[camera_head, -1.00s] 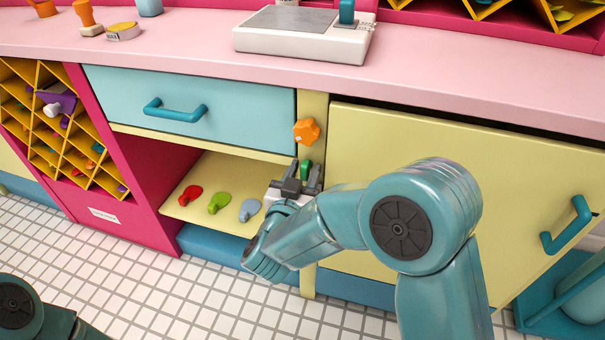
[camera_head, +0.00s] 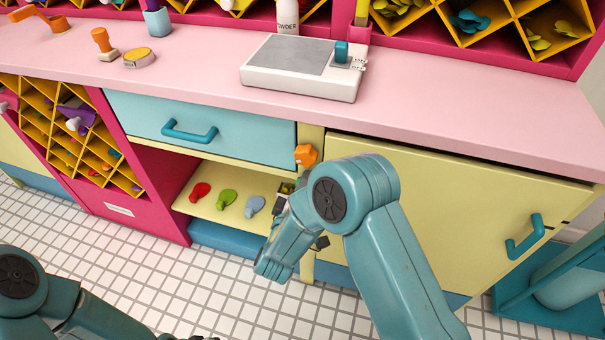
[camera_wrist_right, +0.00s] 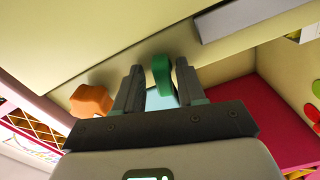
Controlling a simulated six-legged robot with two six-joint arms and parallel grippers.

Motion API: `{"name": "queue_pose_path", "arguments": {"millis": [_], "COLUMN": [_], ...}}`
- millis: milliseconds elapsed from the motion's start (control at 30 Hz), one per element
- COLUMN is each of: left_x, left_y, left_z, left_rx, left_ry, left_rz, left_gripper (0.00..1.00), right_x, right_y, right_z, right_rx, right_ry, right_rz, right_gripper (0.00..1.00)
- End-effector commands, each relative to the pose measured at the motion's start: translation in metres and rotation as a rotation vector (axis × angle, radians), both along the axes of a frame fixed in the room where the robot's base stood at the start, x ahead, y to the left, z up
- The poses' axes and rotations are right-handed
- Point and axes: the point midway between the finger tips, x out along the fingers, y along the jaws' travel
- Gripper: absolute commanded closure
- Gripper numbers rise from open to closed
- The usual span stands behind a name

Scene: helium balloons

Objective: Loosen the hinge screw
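An orange knob (camera_head: 306,155) sits on the yellow post at the left edge of the yellow cabinet door (camera_head: 430,200). A green knob (camera_wrist_right: 161,74) shows in the right wrist view, and the orange knob (camera_wrist_right: 91,101) is to its left. Which one is the hinge screw is not marked. My right gripper (camera_wrist_right: 158,75) is open, with its fingers on either side of the green knob; a gap shows on the left, and contact on the right is unclear. In the head view my right arm mostly hides this gripper (camera_head: 287,188). My left gripper is barely visible at the bottom edge.
A blue drawer (camera_head: 200,125) with a teal handle is left of the post. Below it, an open shelf (camera_head: 230,190) holds red, green and blue flat balloons. A white scale-like device (camera_head: 300,70) stands on the pink counter (camera_head: 420,110). The tiled floor in front is clear.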

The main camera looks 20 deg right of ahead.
Motion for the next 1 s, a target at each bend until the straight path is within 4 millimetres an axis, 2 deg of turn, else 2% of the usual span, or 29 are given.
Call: {"name": "queue_pose_path", "arguments": {"millis": [33, 267, 700, 1000], "left_x": [-0.001, -0.001, -0.001, -0.001], "left_y": [0.0, 0.0, 0.0, 0.0], "left_z": [-0.005, -0.005, 0.001, 0.001], "left_rx": [-0.001, -0.001, 0.0, 0.0], "left_ry": [0.003, 0.003, 0.002, 0.002], "left_rz": [0.0, 0.0, 0.0, 0.0], "left_gripper": [0.57, 0.57, 0.57, 0.57], "right_x": [0.0, -0.001, -0.053, -0.059], "right_y": [0.0, 0.001, 0.036, 0.039], "right_z": [-0.004, -0.004, -0.003, -0.004], "right_rx": [0.001, 0.003, 0.003, 0.005], "right_ry": [0.0, -0.001, 0.0, -0.002], "right_rz": [0.0, 0.0, 0.002, -0.002], "right_gripper": [0.6, 0.6, 0.6, 0.6]}}
